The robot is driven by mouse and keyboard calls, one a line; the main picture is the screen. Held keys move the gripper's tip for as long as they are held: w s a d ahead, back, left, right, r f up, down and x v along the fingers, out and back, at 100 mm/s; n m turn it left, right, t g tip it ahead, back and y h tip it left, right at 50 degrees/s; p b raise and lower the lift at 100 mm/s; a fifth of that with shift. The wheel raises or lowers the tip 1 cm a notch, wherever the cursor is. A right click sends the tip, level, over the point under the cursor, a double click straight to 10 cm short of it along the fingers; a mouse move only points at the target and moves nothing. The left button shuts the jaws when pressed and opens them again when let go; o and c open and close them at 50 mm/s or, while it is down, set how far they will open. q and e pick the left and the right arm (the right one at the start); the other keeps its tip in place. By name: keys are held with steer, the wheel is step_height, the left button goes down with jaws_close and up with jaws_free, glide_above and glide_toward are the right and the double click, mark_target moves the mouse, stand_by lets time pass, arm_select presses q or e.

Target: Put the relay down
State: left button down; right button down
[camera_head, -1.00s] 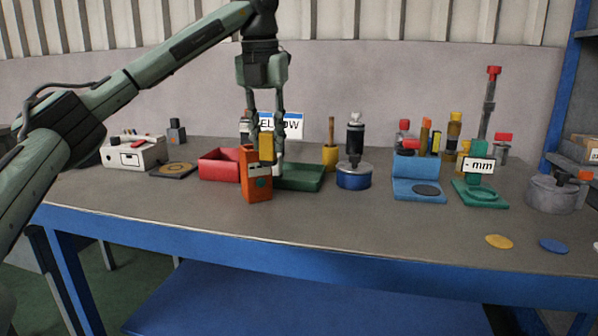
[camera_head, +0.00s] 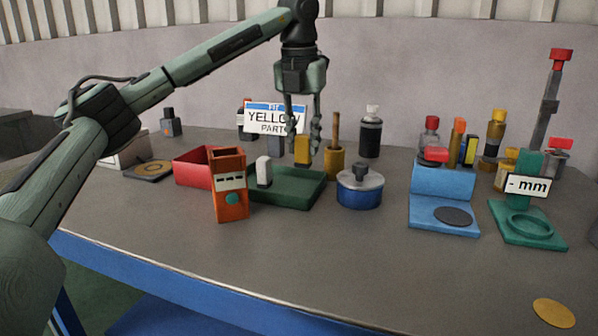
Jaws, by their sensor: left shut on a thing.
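My left gripper (camera_head: 303,143) is shut on a yellow block (camera_head: 302,152), which I take to be the relay. The block is upright between the fingers. It shows over the back right part of the green tray (camera_head: 315,190); whether it touches the tray I cannot tell. A pale block (camera_head: 264,171) stands in the tray's left part, and a grey block (camera_head: 275,146) shows behind it. A sign reading "FIT YELLOW PARTS" (camera_head: 262,117) stands behind, partly hidden by the gripper. My right gripper is not in view.
An orange box (camera_head: 230,200) and a red bin (camera_head: 190,168) stand left of the tray. A blue round pot (camera_head: 358,192) and a wooden-handled yellow pot (camera_head: 335,160) stand close on its right. A blue stand (camera_head: 443,185) is farther right.

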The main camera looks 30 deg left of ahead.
mark_target(303, 166)
arm_select(q)
steer(key=shift+f, duration=2.85)
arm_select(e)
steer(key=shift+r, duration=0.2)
arm_select(q)
steer(key=shift+f, duration=0.2)
steer(key=c, duration=1.3)
jaws_free()
steer(key=shift+o, duration=0.2)
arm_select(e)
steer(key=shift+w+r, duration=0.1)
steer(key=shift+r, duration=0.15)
arm_select(q)
steer(key=shift+r, duration=0.1)
